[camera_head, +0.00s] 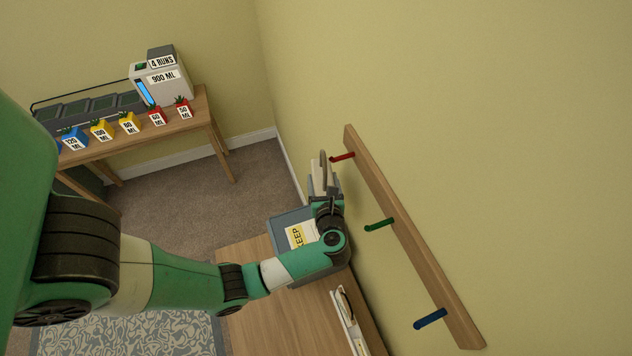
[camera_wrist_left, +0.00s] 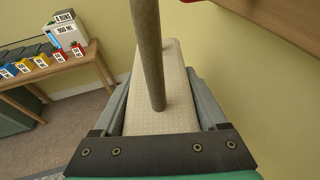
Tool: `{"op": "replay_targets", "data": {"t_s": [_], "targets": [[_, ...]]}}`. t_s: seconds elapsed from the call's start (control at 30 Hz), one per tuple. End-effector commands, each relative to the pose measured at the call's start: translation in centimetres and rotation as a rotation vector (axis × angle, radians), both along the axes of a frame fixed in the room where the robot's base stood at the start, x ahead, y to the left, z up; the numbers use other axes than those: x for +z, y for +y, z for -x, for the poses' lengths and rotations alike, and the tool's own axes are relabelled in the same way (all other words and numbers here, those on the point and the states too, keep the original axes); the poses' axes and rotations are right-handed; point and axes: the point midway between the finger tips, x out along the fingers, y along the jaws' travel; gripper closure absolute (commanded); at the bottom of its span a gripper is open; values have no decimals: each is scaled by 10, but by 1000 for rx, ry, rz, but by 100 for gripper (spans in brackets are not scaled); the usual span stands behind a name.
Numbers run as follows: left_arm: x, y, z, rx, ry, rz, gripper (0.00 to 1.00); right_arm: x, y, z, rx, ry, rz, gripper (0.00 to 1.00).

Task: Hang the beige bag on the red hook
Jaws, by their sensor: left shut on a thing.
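My left gripper (camera_head: 325,196) is shut on the beige bag (camera_wrist_left: 172,95), with a finger on each side of it. The bag also shows in the head view (camera_head: 319,178), partly hidden by the gripper. Its grey-brown handle (camera_wrist_left: 148,50) stands up as a loop. The red hook (camera_head: 343,156) sticks out from the far end of a wooden wall rail (camera_head: 400,232). The handle is close beside the hook's tip in the head view; I cannot tell whether they touch. My right gripper is out of view.
A green hook (camera_head: 379,224) and a blue hook (camera_head: 431,318) are nearer on the rail. Below my arm, a wooden table (camera_head: 257,325) holds a grey bin (camera_head: 283,221) labelled KEEP and a pale bag (camera_head: 344,315). A side table (camera_head: 190,135) carries coloured boxes.

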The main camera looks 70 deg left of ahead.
Motion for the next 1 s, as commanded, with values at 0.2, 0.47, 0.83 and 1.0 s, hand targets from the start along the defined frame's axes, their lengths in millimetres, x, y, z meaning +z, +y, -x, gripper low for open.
{"op": "replay_targets", "data": {"t_s": [0.2,0.47,0.83,1.0], "targets": [[-1,1,-16,0,-1,-1,100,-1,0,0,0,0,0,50],[-3,2,-34,0,-1,-2,100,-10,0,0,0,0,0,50],[-12,3,-46,0,-1,-2,100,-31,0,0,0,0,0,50],[-12,3,-47,0,0,-2,100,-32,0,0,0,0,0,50]]}}
